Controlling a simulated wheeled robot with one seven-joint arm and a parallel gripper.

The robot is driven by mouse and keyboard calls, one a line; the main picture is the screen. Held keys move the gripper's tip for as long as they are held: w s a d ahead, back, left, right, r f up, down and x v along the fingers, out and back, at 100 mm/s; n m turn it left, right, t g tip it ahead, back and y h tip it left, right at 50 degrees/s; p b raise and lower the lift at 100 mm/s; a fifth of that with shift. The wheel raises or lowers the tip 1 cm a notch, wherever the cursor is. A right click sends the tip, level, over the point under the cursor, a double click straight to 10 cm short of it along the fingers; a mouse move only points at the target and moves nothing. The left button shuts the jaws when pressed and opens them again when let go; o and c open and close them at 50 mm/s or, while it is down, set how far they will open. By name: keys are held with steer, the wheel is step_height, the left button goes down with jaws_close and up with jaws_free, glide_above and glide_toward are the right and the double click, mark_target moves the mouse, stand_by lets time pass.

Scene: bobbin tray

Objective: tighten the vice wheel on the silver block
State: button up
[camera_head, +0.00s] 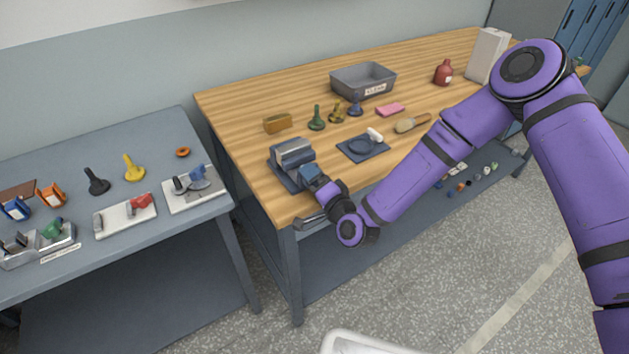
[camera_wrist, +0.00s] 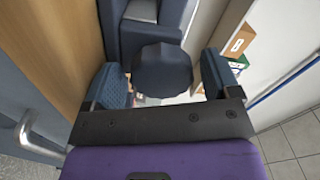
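The vice (camera_head: 277,164) stands near the front left corner of the wooden table. The silver block shows in the wrist view as a pale grey piece (camera_wrist: 142,10) between the vice's dark jaws; in the head view I cannot clearly tell it from the vice. The dark, lobed vice wheel (camera_wrist: 162,70) faces my wrist camera. My gripper (camera_wrist: 161,84) is open, with one blue finger pad on each side of the wheel and a narrow gap on both sides. In the head view my gripper (camera_head: 313,181) is at the vice's front end and hides the wheel.
A metal bar (camera_head: 310,221) juts at the table's front edge. A side table (camera_head: 165,229) stands left.

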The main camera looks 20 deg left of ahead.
steer(key=v, duration=1)
steer(key=shift+s+d, duration=0.2)
steer(key=shift+d, duration=0.1)
